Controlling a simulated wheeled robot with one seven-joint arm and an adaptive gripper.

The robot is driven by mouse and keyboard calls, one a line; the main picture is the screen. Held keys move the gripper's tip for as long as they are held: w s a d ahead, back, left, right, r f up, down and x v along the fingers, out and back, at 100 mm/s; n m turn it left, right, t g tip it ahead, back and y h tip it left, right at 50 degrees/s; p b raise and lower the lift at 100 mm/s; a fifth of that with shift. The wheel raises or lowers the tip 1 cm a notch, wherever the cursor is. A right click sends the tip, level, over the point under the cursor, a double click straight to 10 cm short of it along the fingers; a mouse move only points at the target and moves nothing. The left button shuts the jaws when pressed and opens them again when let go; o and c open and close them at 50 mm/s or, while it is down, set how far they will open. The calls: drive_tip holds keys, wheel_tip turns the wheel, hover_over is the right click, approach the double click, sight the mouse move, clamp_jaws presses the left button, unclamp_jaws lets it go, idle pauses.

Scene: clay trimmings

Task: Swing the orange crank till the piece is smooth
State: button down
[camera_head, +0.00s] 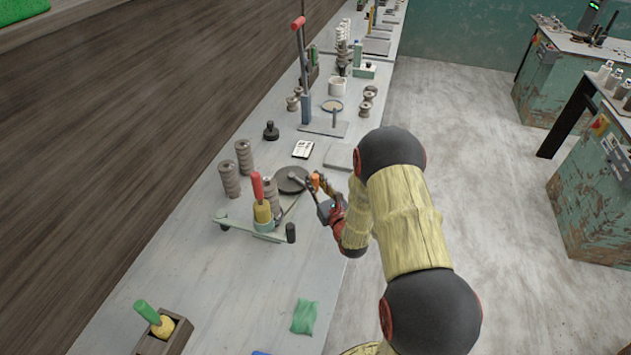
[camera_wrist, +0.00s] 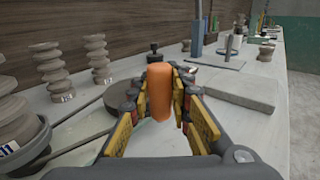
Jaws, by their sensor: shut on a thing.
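The orange crank handle (camera_wrist: 159,92) stands upright between the fingers of my gripper (camera_wrist: 160,104) in the wrist view. My gripper is shut on it. In the head view the orange handle (camera_head: 315,181) shows small at my gripper (camera_head: 319,186), beside a dark round disc (camera_head: 291,180). The disc (camera_wrist: 118,95) is partly hidden behind the fingers in the wrist view.
Ribbed grey columns (camera_head: 229,179) stand left of the disc. A red-handled tool (camera_head: 257,186) stands in a green-based holder close by. A flat grey slab (camera_wrist: 238,93) lies to the right in the wrist view. The front bench has free room around a green pouch (camera_head: 304,316).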

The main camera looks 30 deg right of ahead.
drive_tip(key=shift+s+f, duration=0.1)
drive_tip(key=shift+f, duration=0.05)
drive_tip(key=c, duration=1.9)
unclamp_jaws()
drive_tip(key=shift+s+d, duration=0.1)
drive_tip(key=shift+o, duration=1.4)
drive_tip(key=s, duration=0.8)
drive_tip(key=s+a, duration=0.1)
drive_tip(key=s, duration=0.2)
drive_tip(key=shift+s, duration=0.4)
drive_tip(key=shift+c, duration=0.2)
